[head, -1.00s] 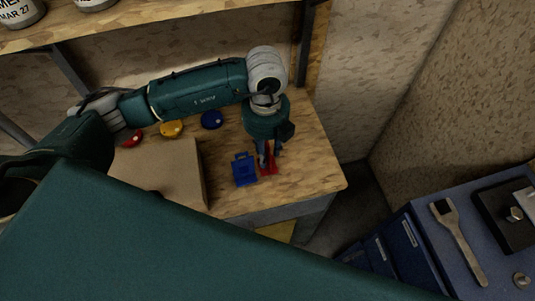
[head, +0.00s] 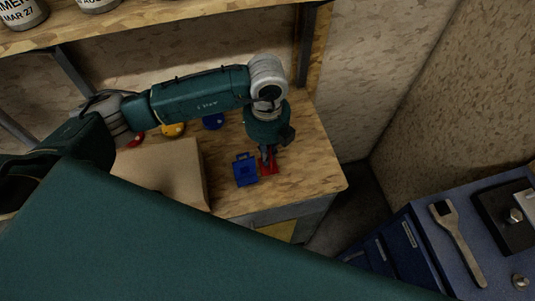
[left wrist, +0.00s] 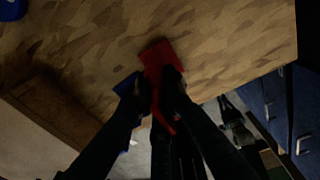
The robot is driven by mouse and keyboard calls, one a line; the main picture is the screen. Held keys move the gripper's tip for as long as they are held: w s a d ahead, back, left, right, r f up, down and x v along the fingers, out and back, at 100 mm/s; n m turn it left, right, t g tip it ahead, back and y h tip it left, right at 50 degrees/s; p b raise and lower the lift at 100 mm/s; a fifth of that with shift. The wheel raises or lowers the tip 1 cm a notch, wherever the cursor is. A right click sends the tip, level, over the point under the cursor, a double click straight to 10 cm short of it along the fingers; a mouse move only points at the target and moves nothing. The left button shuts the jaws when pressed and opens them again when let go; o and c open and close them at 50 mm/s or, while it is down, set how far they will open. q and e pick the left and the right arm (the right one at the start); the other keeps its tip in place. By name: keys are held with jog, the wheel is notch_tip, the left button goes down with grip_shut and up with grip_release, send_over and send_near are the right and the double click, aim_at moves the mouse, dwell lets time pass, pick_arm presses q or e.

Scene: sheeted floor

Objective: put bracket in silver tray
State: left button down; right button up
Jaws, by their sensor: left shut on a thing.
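A red piece, likely the bracket (head: 270,168), is at the right front part of the wooden bench. My left gripper (head: 267,155) points down over it and is shut on it. In the left wrist view the red bracket (left wrist: 157,57) shows between the two dark fingers (left wrist: 160,97), its flat end on or just above the wood. A blue piece (head: 245,170) stands just left of it, partly hidden behind a finger in the left wrist view. I cannot make out a silver tray. My right gripper is not in view.
A cardboard box (head: 165,170) stands left of the blue piece. Blue (head: 213,121), yellow (head: 172,129) and red (head: 136,140) round things lie behind it. A shelf (head: 140,20) with cans is above. A blue cabinet (head: 430,240) with a wrench (head: 456,238) stands at right.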

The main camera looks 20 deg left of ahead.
pick_arm(q)
notch_tip(320, 180, up, 18)
jog(key=p, duration=1.1)
jog(key=shift+f, duration=0.1)
